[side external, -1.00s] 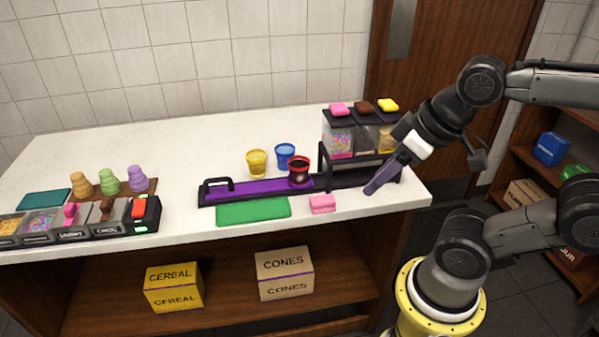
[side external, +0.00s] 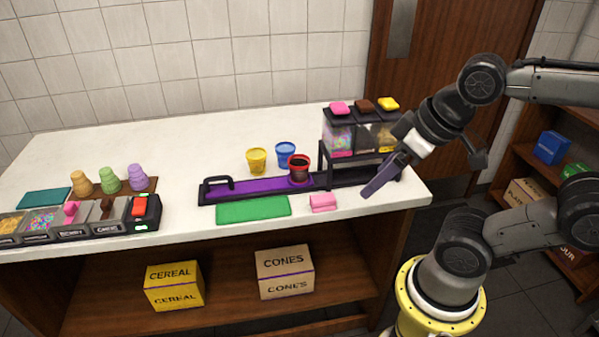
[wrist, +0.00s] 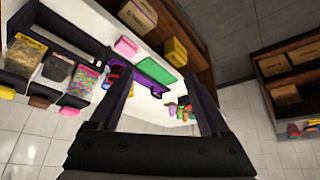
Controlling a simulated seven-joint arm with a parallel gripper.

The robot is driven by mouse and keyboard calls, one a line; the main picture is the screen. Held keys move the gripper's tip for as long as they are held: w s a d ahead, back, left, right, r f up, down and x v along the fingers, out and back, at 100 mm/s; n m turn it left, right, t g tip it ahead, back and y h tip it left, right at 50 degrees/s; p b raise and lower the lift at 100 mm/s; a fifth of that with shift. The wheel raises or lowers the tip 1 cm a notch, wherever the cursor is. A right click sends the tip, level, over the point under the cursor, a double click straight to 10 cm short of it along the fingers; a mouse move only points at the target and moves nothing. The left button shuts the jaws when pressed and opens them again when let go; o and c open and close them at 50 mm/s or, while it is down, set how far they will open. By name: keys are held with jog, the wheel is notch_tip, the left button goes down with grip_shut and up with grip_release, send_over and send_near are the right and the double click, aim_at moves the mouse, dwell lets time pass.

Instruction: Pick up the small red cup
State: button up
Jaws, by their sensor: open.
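The small red cup (side external: 299,168) stands upright at the right end of the purple strip of a black tray (side external: 208,201). It has dark contents. A blue cup (side external: 285,154) and a yellow cup (side external: 256,160) stand on the counter behind and to its left. My gripper (side external: 366,193) is right of the red cup, above the counter's front right part, and well apart from it. In the wrist view my gripper (wrist: 168,96) has its two fingers spread with nothing between them. The cups are small and partly hidden behind the left finger there.
A topping dispenser rack (side external: 340,140) stands behind my gripper. A pink block (side external: 323,202) and a green mat (side external: 253,210) lie in front of the tray. Topping bins (side external: 75,233) and stacked cones (side external: 109,181) are at the left. The back left counter is clear.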

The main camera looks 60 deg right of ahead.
jog(key=shift+o, duration=1.1)
